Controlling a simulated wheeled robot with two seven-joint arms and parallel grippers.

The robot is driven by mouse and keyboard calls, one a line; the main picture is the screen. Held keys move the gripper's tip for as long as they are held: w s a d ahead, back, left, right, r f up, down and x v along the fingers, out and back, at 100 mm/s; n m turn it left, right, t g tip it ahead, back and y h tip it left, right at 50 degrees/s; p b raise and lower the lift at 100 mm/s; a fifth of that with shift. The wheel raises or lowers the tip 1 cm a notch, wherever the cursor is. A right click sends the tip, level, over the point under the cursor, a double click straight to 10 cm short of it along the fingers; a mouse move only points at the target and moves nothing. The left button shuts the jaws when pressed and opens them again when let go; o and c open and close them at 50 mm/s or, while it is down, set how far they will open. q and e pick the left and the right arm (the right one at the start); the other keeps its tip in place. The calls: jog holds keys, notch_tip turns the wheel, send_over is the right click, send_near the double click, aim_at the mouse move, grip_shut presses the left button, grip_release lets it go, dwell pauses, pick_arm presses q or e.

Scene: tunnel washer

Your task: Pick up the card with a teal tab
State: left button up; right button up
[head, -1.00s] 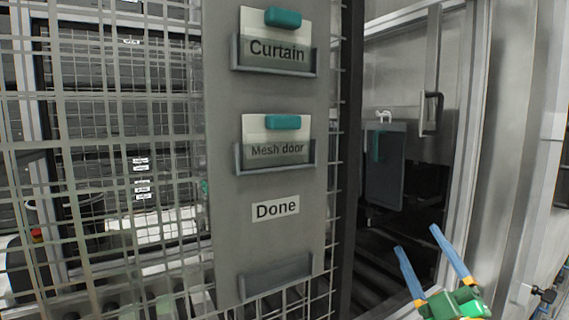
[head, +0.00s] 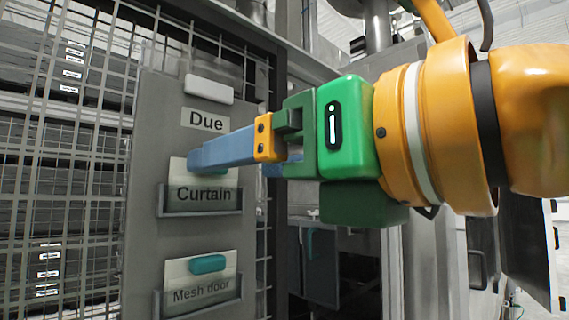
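Two cards with teal tabs stand in grey holders on a grey panel. The upper card (head: 180,180) is behind the holder labelled "Curtain", and its teal tab is mostly hidden behind my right gripper's finger. The lower card (head: 178,272), at "Mesh door", shows its teal tab clearly. My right gripper (head: 198,158) reaches in from the right, its blue fingertips overlapping the top of the Curtain card. One finger hides most of the other, so the gap between them and any contact with the tab cannot be made out. My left gripper is not in view.
A white-tabbed piece (head: 208,90) sits above the "Due" label (head: 205,120) at the panel's top. Wire mesh (head: 95,180) lies left of the panel. A dark opening with a hanging grey plate (head: 315,262) is to the right, behind my arm.

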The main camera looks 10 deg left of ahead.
aim_at(209, 186)
jog(key=p+x, duration=0.1)
jog(key=x, duration=0.3)
jog(key=shift+w+a+p, duration=0.25)
jog(key=shift+w+p, duration=0.1)
jog(key=shift+p, duration=0.05)
jog(key=shift+s+d, duration=0.1)
jog(key=shift+c, duration=1.3)
jog(key=shift+d, duration=0.1)
grip_shut()
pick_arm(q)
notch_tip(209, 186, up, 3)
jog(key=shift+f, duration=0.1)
pick_arm(e)
jog(key=shift+r, duration=0.1)
